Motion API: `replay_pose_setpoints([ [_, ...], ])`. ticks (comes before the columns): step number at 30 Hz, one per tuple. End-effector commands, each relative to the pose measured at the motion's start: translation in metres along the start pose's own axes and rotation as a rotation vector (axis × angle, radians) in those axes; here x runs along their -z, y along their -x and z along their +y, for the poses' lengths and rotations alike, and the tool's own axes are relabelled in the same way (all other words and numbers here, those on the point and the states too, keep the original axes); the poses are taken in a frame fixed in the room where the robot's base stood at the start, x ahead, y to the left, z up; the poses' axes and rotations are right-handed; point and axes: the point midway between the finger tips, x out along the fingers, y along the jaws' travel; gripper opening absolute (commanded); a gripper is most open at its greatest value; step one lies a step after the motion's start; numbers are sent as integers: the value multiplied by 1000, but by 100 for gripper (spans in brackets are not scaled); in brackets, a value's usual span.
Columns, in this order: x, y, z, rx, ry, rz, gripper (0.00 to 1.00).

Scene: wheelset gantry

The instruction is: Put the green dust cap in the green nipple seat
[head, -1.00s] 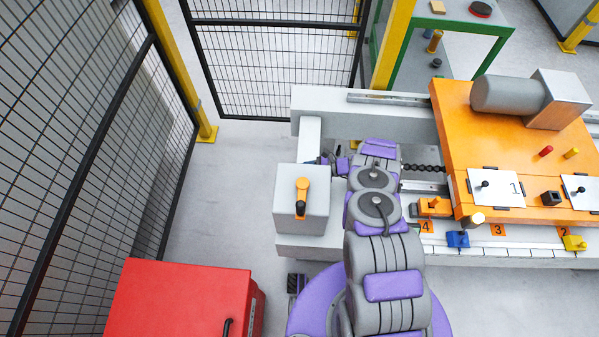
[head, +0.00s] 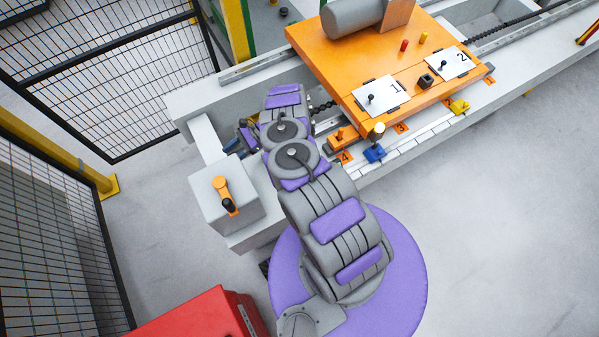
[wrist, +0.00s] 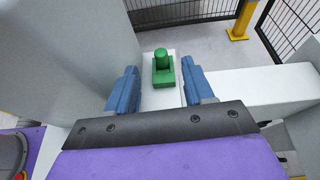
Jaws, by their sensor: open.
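A small green fixture (wrist: 163,72) stands on a pale ledge in the wrist view, with a rounded upright part at its back and a blockier part in front. I cannot tell which part is the dust cap and which is the nipple seat. My gripper (wrist: 159,70) is open, its two blue fingers on either side of the fixture in the picture, with gaps on both sides. I cannot tell how far beyond the fingertips it stands. In the head view my arm hides most of the gripper, and no green cap or seat shows.
A grey box with an orange handle (head: 222,190) stands left of my arm. An orange plate (head: 330,75) with numbered white covers lies to the right. A blue clamp (head: 374,153) sits on the bed's front edge. A red cabinet (head: 205,315) and mesh fence (head: 90,80) are at left.

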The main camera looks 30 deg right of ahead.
Motion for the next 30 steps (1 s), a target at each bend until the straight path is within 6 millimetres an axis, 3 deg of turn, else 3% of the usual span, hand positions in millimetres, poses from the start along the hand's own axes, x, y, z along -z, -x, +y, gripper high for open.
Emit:
replay_pose_setpoints([
  [1, -20, 0, -7, -10, 28, -6, 52],
  [7, -100, 2, -18, -80, 145, -16, 52],
  [13, -177, 7, -11, -162, 269, -9, 52],
  [23, -288, 26, 28, -311, 486, 37, 52],
  [30, -351, 48, 75, -429, 643, 99, 52],
])
